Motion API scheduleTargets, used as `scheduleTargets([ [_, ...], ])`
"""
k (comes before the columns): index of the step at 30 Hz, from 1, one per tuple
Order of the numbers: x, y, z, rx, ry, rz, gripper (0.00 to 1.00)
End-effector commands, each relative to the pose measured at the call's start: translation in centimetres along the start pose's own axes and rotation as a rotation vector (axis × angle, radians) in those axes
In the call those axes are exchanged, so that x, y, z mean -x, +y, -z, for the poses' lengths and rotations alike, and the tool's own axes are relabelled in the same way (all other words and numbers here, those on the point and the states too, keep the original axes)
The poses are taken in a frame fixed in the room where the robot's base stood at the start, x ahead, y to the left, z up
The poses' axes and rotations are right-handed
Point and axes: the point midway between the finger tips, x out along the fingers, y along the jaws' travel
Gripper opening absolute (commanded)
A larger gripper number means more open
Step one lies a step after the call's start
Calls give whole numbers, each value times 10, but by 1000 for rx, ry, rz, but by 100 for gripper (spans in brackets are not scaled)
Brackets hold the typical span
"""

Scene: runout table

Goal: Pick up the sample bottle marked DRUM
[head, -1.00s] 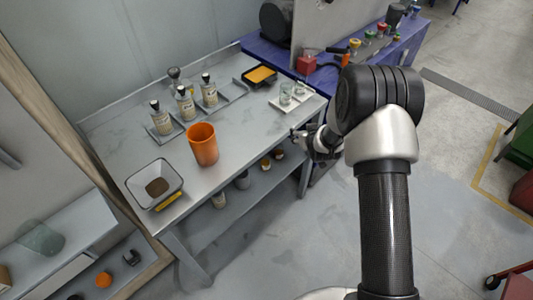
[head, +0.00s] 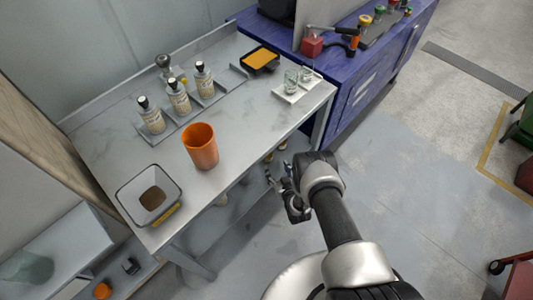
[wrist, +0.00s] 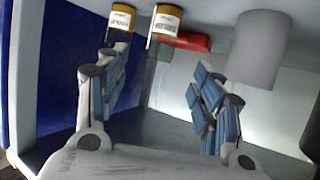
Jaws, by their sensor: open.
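My gripper (head: 277,180) is off the table's right front side, low near the under-shelf and well away from the bottles. In the wrist view my gripper (wrist: 158,85) is open, with nothing between its fingers.
An orange cup (head: 201,148) stands in front of the rack, with a square funnel-like bowl (head: 130,198) nearer. A black tray (head: 246,64) and a white tray with glasses (head: 284,97) sit farther right. The wrist view shows two labelled jars (wrist: 164,22) and a grey cylinder (wrist: 257,48).

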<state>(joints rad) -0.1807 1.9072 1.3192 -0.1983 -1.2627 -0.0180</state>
Motion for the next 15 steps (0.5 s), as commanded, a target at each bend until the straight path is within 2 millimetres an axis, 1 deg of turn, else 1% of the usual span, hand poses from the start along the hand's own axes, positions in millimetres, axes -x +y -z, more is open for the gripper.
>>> scheduleTargets([
  [1, -14, 0, -3, 2, 4, 1, 61],
  [9, -72, 0, -4, 1, 3, 0, 61],
  [12, -86, 0, -4, 1, 1, 0, 61],
  [15, -94, 0, -2, 0, 0, 0, 61],
])
